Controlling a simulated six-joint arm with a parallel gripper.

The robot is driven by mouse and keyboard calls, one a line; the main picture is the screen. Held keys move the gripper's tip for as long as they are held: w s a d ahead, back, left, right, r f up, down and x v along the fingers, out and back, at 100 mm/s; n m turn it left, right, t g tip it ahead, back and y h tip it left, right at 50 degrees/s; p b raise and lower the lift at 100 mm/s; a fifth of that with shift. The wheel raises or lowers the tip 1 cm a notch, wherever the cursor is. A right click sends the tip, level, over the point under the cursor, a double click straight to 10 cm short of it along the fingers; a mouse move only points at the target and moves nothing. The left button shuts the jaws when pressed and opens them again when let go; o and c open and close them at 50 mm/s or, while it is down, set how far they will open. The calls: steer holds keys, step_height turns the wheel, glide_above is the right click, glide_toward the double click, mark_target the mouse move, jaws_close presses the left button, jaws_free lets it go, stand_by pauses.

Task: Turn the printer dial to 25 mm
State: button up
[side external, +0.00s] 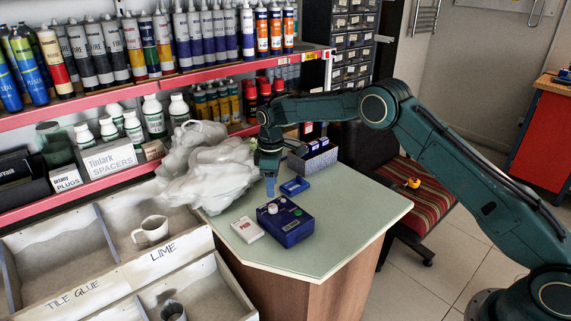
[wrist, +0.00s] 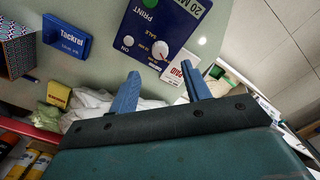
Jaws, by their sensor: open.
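The printer (side external: 286,224) is a dark blue box on the pale green counter. Its white dial (side external: 272,208) faces up; in the wrist view the dial (wrist: 160,49) sits on the blue printer face (wrist: 165,25). Large white text starting "20 M" shows at that view's top edge, cut off. The dial's exact setting is too small to read. My gripper (side external: 270,188) points down above the counter, just behind the printer. In the wrist view its two blue fingers (wrist: 162,75) are spread with nothing held between them, and the dial lies beyond their tips.
A white-and-red box (side external: 247,229) lies left of the printer, and a small blue Tackret box (side external: 294,186) lies behind it. A patterned box (side external: 312,158) and crumpled white plastic (side external: 208,170) stand at the back. The counter (side external: 355,205) is clear to the right.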

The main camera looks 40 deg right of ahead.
mark_target(272, 206)
step_height(272, 206, down, 8)
steer(key=shift+r, duration=0.2)
stand_by(0.3)
steer(key=c, duration=1)
steer(key=shift+m, duration=0.4)
steer(key=m, duration=0.5)
steer(key=shift+r, duration=0.1)
steer(key=m, duration=0.6)
steer(key=shift+m, duration=0.3)
